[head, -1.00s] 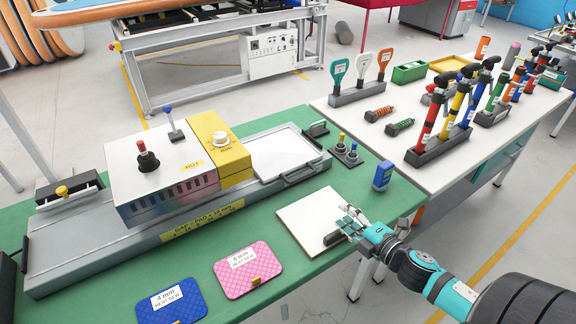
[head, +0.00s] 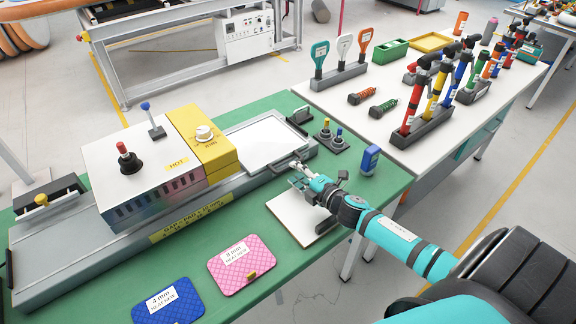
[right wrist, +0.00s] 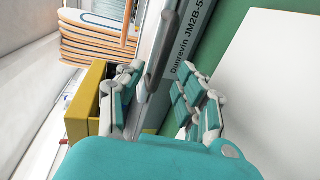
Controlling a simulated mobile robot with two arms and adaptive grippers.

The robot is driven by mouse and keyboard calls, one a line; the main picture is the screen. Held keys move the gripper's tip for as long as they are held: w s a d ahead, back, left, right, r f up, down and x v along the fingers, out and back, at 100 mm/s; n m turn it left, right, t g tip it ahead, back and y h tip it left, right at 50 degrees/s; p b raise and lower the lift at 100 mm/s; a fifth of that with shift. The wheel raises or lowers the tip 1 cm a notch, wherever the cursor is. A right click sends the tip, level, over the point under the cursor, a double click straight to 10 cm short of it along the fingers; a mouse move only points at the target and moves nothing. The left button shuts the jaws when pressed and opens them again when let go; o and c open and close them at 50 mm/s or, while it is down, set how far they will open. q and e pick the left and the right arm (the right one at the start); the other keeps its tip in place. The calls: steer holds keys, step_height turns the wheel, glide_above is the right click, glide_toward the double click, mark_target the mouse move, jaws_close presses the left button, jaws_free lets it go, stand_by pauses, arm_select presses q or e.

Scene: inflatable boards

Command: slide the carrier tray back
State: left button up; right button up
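The carrier tray (head: 262,143), a pale flat plate with a grey frame, sits on the long grey rail to the right of the yellow block. Its front side handle is partly hidden behind my right gripper (head: 297,174) in the head view. In the right wrist view the dark handle bar (right wrist: 164,42) runs between and beyond the fingertips of my right gripper (right wrist: 164,82). The fingers are apart on either side of the bar, and I see no clear contact. My left gripper is out of view.
The grey heater box (head: 145,170) and yellow block (head: 203,145) span the rail. A white board (head: 290,222) with a dark handle lies below my right gripper. A blue bottle (head: 369,160) and small-knobbed stand (head: 331,140) are close by. Pink (head: 242,265) and blue (head: 168,302) pads lie in front.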

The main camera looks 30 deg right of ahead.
mark_target(290, 168)
steer(key=x, duration=0.4)
steer(key=shift+w+f, duration=0.1)
steer(key=shift+w, duration=0.25)
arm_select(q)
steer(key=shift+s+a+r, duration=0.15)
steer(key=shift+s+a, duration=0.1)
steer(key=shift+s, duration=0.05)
arm_select(e)
jaws_close()
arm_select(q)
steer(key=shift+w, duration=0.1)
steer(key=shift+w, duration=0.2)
arm_select(e)
steer(key=shift+f, duration=0.1)
